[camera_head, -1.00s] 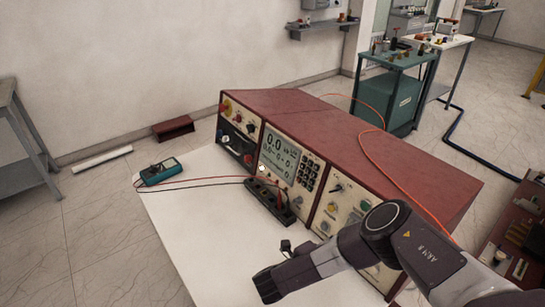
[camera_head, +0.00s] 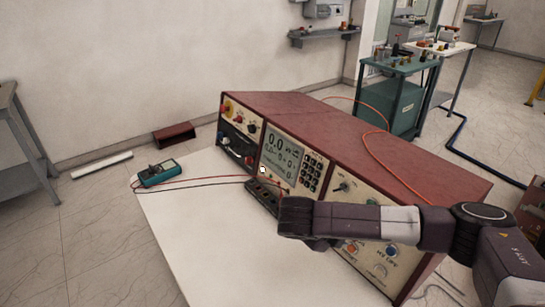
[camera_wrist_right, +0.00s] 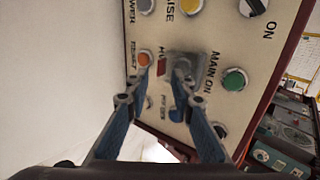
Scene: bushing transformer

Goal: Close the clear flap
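The clear flap (camera_wrist_right: 186,66) shows in the right wrist view as a small greyish see-through patch on the cream control panel (camera_wrist_right: 205,50), left of the green button (camera_wrist_right: 234,79). Whether it stands open or lies flat is hard to tell. My right gripper (camera_wrist_right: 161,82) is open, with its two blue fingers apart in front of the panel. The right fingertip overlaps the flap in this view; contact is unclear. In the head view, my right arm crosses in front of the panel and hides the flap and most of the gripper. My left gripper is not in view.
The red-topped console (camera_head: 400,155) stands on the white table (camera_head: 205,240). A teal multimeter (camera_head: 160,172) with leads lies at the table's left. An orange button (camera_wrist_right: 144,59) sits near the left fingertip. The front left of the table is clear.

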